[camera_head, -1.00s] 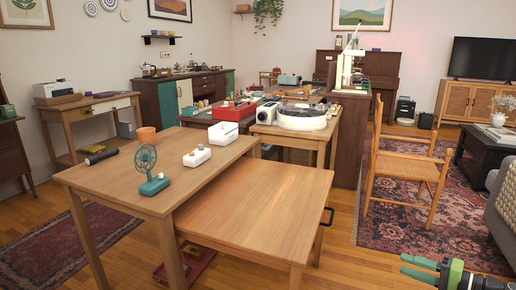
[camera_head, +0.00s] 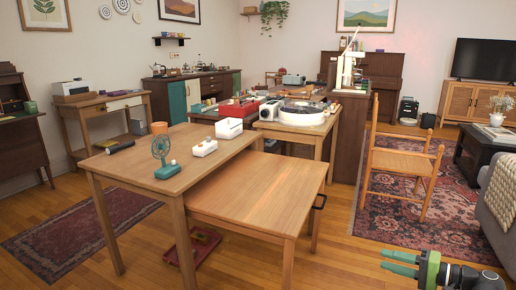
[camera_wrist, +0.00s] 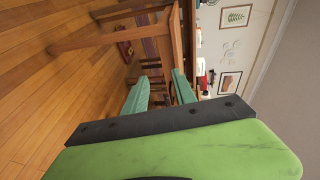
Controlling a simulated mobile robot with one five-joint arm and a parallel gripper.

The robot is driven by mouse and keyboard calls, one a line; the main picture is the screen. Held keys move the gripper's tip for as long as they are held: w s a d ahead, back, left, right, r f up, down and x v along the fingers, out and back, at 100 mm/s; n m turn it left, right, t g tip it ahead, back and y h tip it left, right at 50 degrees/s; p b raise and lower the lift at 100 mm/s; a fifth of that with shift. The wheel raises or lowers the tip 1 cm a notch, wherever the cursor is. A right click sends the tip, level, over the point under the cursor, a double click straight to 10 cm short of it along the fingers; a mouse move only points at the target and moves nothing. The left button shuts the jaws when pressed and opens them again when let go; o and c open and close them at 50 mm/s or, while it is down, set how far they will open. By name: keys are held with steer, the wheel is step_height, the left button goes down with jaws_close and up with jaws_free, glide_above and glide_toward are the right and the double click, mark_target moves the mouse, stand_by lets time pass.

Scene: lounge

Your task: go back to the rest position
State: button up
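My gripper (camera_head: 386,262) is at the lower right of the head view, its green fingers pointing left. In the wrist view its two teal fingers (camera_wrist: 160,85) stand apart with a gap and nothing between them, so it is open and empty. It is held over the floor, to the right of the wooden tables and touching nothing. The wrist view is turned on its side and shows wooden table legs and the floor beyond the fingers.
A wooden table (camera_head: 135,170) carries a green fan (camera_head: 163,155), a white device (camera_head: 204,148) and an orange cup (camera_head: 159,128). A lower bare table (camera_head: 262,195) adjoins it. A wooden chair (camera_head: 405,160) stands on the rug behind my gripper; a grey sofa (camera_head: 499,205) is at right.

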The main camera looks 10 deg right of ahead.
steer(key=w+a+n+g+y+p, duration=0.1)
steer(key=w+a+n+g+p, duration=0.25)
steer(key=a, duration=0.95)
steer(key=w+a+n+g+y+p, duration=0.15)
steer(key=w+a+g, duration=0.35)
steer(key=a, duration=0.8)
steer(key=s+a+f+n+g+h+p, duration=0.1)
steer(key=a+f+n+g+h+p, duration=0.1)
steer(key=a+f+h, duration=0.4)
steer(key=s+a+f+n+g+h+p, duration=0.1)
steer(key=s+a+f+n+g+h, duration=0.15)
steer(key=a, duration=0.65)
steer(key=w+d+h+p, duration=0.2)
steer(key=d+h, duration=0.2)
steer(key=d, duration=0.4)
step_height(320, 180, up, 36)
steer(key=p, duration=3.6)
steer(key=shift+s+f+t, duration=0.15)
steer(key=shift+s+t, duration=0.05)
steer(key=shift+t, duration=0.2)
